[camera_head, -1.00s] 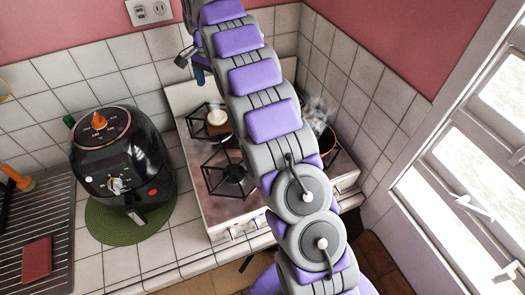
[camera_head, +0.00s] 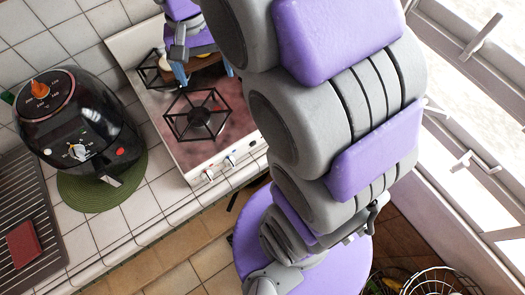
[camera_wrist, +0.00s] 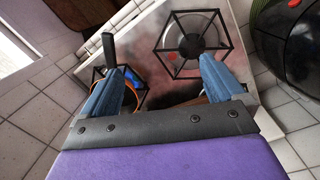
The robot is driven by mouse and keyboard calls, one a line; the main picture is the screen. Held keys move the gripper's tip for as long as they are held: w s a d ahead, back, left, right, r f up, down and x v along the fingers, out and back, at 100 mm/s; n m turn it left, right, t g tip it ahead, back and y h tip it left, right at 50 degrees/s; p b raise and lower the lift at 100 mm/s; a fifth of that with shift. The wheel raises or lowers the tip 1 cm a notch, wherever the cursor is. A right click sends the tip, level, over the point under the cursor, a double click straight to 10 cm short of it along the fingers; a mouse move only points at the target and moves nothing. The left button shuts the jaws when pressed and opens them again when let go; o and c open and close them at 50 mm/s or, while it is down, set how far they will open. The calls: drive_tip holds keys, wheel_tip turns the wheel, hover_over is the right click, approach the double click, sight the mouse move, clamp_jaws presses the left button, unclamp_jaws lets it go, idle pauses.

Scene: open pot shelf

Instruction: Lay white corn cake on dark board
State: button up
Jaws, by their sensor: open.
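A small pale round thing, which looks like the white corn cake (camera_head: 166,62), shows at the back left burner of the stove in the head view, partly hidden by my gripper. A brown surface (camera_head: 208,64) beside it may be the dark board; I cannot tell for sure. My gripper (camera_head: 204,71) hangs over this part of the stove, its blue fingers apart. In the wrist view my gripper (camera_wrist: 162,65) is open with nothing between the fingertips. The cake is not clearly seen there.
The stove (camera_head: 225,135) has black burner grates (camera_head: 198,115). A black air fryer (camera_head: 75,130) stands on a green mat (camera_head: 100,190) at the left. An orange-rimmed pot (camera_wrist: 138,88) shows near the left finger in the wrist view. Windows are at the right.

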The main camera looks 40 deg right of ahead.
drive_tip(key=s+f+n, duration=0.2)
drive_tip(key=s+f, duration=0.1)
drive_tip(key=s, duration=0.8)
drive_tip(key=s+f+n, duration=0.2)
drive_tip(key=s+f, duration=0.1)
drive_tip(key=s, duration=0.8)
drive_tip(key=shift+a+f+n+g, duration=0.25)
drive_tip(key=shift+f+n+g, duration=0.05)
drive_tip(key=shift+f+n, duration=0.1)
